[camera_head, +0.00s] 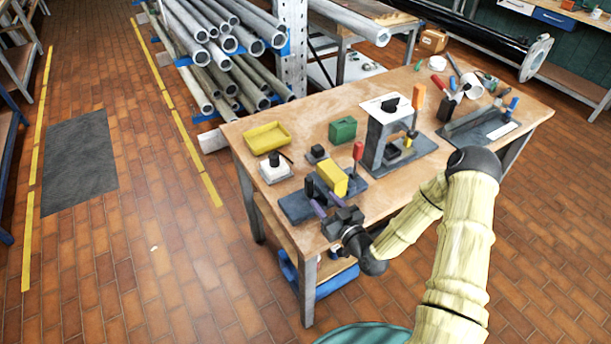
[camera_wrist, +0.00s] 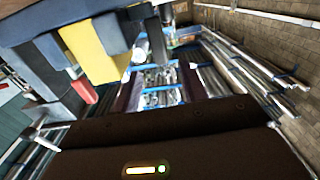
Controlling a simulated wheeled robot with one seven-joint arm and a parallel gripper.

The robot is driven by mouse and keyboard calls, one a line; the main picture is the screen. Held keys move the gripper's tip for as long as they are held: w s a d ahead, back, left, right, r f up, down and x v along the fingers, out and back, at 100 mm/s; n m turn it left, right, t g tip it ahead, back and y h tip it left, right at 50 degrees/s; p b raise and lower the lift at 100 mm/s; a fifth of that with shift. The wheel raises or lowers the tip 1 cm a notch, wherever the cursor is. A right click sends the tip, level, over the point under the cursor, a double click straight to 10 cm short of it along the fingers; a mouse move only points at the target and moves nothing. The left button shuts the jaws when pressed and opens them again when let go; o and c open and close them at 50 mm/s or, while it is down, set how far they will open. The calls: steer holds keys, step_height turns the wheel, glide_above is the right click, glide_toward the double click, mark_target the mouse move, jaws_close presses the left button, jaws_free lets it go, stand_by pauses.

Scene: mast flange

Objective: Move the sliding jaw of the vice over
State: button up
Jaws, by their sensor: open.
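The vice stands on the near left part of the wooden bench, with a dark blue-grey base (camera_head: 297,208), a yellow block (camera_head: 331,177) among grey-blue parts, and an upright red handle (camera_head: 358,151). I cannot tell for sure which part is the sliding jaw. In the wrist view the yellow block (camera_wrist: 88,48) and red handle (camera_wrist: 84,90) show at upper left, with a grey-blue block (camera_wrist: 113,32) beside the yellow one. My gripper (camera_head: 327,201) is open at the vice's near side, its fingers pointing towards it. Nothing shows between the fingers; contact with the vice is unclear.
The bench (camera_head: 228,131) also holds a yellow tray (camera_head: 267,137), a green box (camera_head: 343,129), a white-based block (camera_head: 275,169) and a grey press-like fixture (camera_head: 378,135) right of the vice. Pipes (camera_head: 215,45) are racked behind. Floor at left is open.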

mark_target(306, 179)
steer(key=p+x, duration=0.2)
steer(key=x, duration=0.9)
steer(key=shift+p, duration=0.4)
steer(key=shift+s, duration=0.1)
jaws_close()
